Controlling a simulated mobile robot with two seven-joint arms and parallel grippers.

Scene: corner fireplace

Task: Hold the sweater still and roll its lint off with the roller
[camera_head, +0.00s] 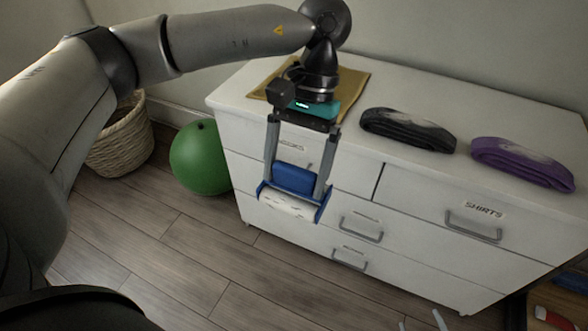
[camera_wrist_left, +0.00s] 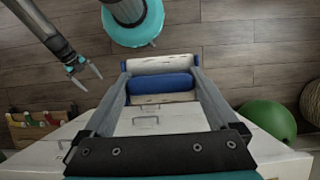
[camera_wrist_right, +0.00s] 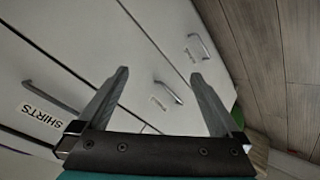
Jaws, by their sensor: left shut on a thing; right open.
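My left gripper (camera_head: 296,184) is shut on the blue handle of a lint roller (camera_head: 288,207), held in front of the dresser. Its pale cylinder carries dark specks. The roller also shows between the fingers in the left wrist view (camera_wrist_left: 160,65). A dark folded garment (camera_head: 408,130) and a purple folded garment (camera_head: 522,163), each with a pale patch, lie on the dresser top; I cannot tell which is the sweater. My right gripper (camera_head: 422,323) is at the bottom edge, open and empty; the right wrist view (camera_wrist_right: 159,75) shows its fingers apart before the drawer fronts.
The white dresser (camera_head: 300,232) has several handled drawers, one labelled SHIRTS. A mustard-yellow flat piece (camera_head: 353,82) lies on its top, partly behind my left arm. A green ball (camera_head: 200,158) and a wicker basket (camera_head: 122,145) stand left. A wooden crate (camera_wrist_left: 40,135) holds coloured items.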

